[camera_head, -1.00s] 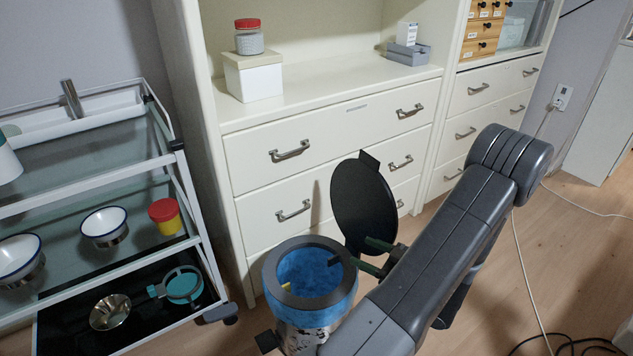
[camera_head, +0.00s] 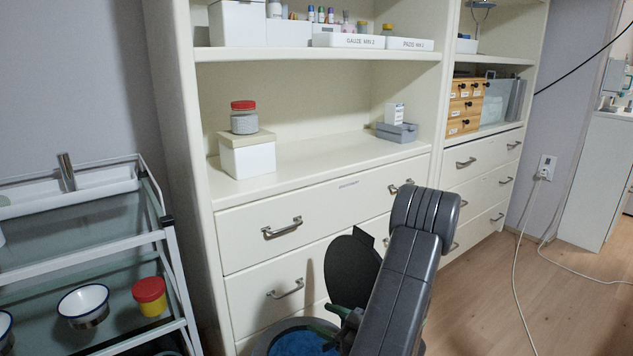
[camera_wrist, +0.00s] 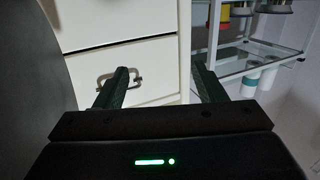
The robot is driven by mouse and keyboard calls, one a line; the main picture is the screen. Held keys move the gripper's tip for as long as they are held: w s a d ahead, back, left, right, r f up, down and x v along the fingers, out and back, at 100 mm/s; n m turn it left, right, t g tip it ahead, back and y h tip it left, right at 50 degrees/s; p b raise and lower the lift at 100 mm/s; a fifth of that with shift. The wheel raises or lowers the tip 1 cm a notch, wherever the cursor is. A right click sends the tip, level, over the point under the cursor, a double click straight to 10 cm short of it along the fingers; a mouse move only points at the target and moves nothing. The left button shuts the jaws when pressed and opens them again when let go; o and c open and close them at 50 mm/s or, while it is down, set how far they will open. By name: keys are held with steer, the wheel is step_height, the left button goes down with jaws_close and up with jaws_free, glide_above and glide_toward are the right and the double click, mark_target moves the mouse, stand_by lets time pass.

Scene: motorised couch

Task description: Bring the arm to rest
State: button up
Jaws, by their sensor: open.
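My arm rises from the bottom of the head view to a folded dark joint and comes back down to my gripper, mostly hidden behind it. The dark green fingers (camera_head: 338,324) show beside the arm, near the open bin. In the wrist view my gripper (camera_wrist: 160,82) is open, with nothing between its two fingers. A cream drawer front with a metal handle (camera_wrist: 122,86) lies beyond them. The bin (camera_head: 296,343) has a blue liner and is cut off by the bottom edge. Its round black lid (camera_head: 350,270) stands up open.
A cream cabinet (camera_head: 330,200) with drawers stands behind the bin and arm. A glass-shelved trolley (camera_head: 100,262) is at left, holding a white bowl (camera_head: 83,302) and a red-lidded yellow pot (camera_head: 150,296). Wooden floor (camera_head: 500,310) is clear at right, with a white cable near the wall.

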steer(key=shift+b+x, duration=0.3)
steer(key=shift+x, duration=1.2)
steer(key=shift+d, duration=0.1)
steer(key=f+p+v, duration=0.1)
steer(key=p+v, duration=0.3)
steer(key=v, duration=0.9)
steer(key=r+b+x, duration=0.1)
steer(key=b+x, duration=0.3)
steer(key=x, duration=0.9)
steer(key=w+r+m+t+h+p, duration=0.2)
steer(key=r+m+t+h+p, duration=0.1)
steer(key=r+p, duration=0.7)
steer(key=w+a+r+m+t+h+p, duration=0.1)
steer(key=w+r+m+t+h+p, duration=0.2)
steer(key=r+p, duration=0.8)
steer(key=h+p, duration=0.1)
steer(key=p, duration=0.4)
steer(key=shift+a+m+t, duration=0.25)
steer(key=shift+m+t, duration=0.05)
steer(key=shift+m, duration=0.1)
steer(key=shift+w+r, duration=0.1)
steer(key=shift+w, duration=0.1)
